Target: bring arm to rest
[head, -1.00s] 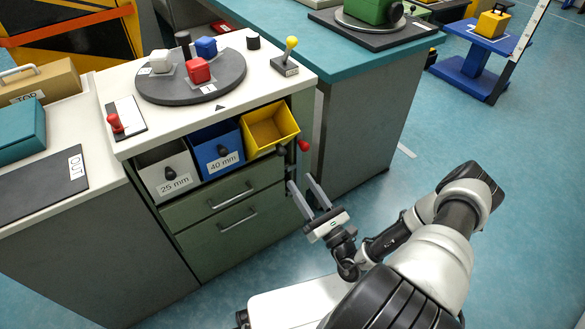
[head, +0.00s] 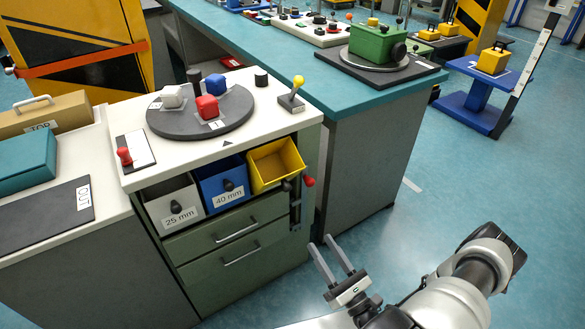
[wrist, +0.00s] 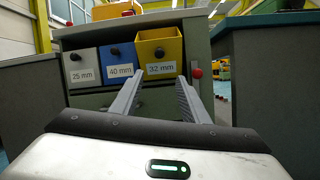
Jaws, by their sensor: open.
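My gripper (head: 334,262) is open and empty, with its two fingers apart in the air in front of the green cabinet. In the wrist view the open fingers (wrist: 160,95) point toward the cabinet front and touch nothing. My arm reaches in from the lower right in the head view. The cabinet holds a white bin (head: 174,204) marked 25 mm, a blue bin (head: 224,182) marked 40 mm and a yellow bin (head: 274,164). The yellow bin, marked 32 mm in the wrist view (wrist: 160,55), sticks out and looks empty.
A dark turntable (head: 198,122) with white, red and blue blocks sits on the cabinet top, near a yellow-knobbed lever (head: 292,96). A red-knobbed lever (head: 309,181) is on the cabinet's right front edge. Open floor (head: 430,230) lies to the right.

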